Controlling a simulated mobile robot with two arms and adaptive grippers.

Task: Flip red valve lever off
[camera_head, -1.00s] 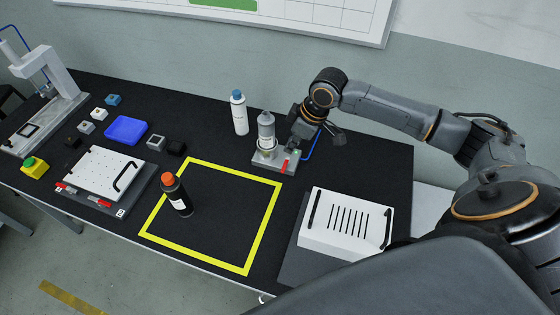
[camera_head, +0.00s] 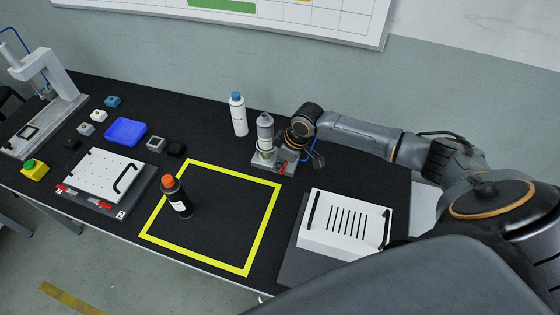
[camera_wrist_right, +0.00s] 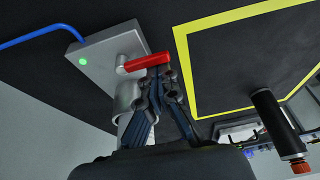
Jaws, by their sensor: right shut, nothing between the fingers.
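The red valve lever (camera_head: 283,169) is on the grey valve base (camera_head: 262,167), right of a grey bottle-like canister (camera_head: 265,132). In the right wrist view the lever (camera_wrist_right: 147,62) lies across the grey plate (camera_wrist_right: 95,58), which has a green light (camera_wrist_right: 83,61). My right gripper (camera_head: 290,160) is shut and empty, close beside the lever. Its fingertips (camera_wrist_right: 164,72) are right by the lever's free end in the wrist view; I cannot tell if they touch it. The gripper partly covers the valve base in the head view. My left gripper is not in view.
A white bottle (camera_head: 239,115) with a blue cap stands left of the valve. A yellow square outline (camera_head: 262,225) and a dark orange-capped bottle (camera_head: 177,197) are in front. A white slotted box (camera_head: 345,224) is at the front right. The outlined area is mostly clear.

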